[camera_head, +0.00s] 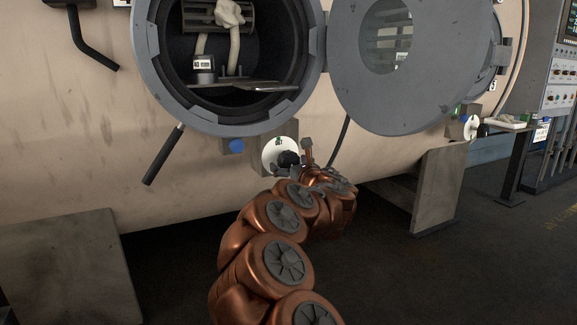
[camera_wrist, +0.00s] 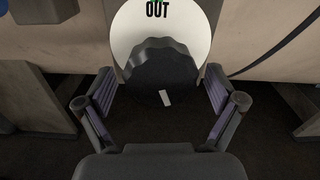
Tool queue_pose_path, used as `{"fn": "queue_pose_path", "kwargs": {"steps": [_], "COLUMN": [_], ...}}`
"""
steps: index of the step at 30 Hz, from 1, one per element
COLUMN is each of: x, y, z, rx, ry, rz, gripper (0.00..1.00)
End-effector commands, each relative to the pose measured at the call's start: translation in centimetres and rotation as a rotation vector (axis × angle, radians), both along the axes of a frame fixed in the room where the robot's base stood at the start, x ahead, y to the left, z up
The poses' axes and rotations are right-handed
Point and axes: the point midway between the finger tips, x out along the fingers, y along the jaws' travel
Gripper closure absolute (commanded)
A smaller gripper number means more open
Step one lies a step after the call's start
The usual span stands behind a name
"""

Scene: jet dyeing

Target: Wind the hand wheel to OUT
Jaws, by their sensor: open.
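The hand wheel (camera_wrist: 160,82) is a dark, scalloped knob with a small white mark on its lower face, in front of a round white dial plate (camera_wrist: 200,28). The word OUT stands at the top of the plate, with a bit of green above it. In the head view the wheel (camera_head: 288,159) sits below the round door opening, partly hidden by my arm. My gripper (camera_wrist: 162,112) is open, with one finger on each side of the wheel. I cannot tell whether the fingers touch it. In the head view my gripper (camera_head: 310,165) is close to the plate.
The large beige vessel (camera_head: 80,130) fills the background. Its round grey door (camera_head: 440,80) stands open at the right. A black lever (camera_head: 163,155) juts down left of the wheel, and a blue knob (camera_head: 237,146) sits near the plate.

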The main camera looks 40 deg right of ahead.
Motion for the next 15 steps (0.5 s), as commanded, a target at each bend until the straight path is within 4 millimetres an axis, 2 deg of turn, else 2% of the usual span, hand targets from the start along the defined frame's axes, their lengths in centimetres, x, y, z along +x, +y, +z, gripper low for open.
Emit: {"fn": "queue_pose_path", "kwargs": {"steps": [13,15], "x": [0.54,0.55], "y": [-0.26,-0.25], "z": [0.05,0.04], "rx": [0.0,0.0], "ry": [-0.001,-0.001], "rz": [-0.002,-0.002], "gripper": [0.07,0.13]}}
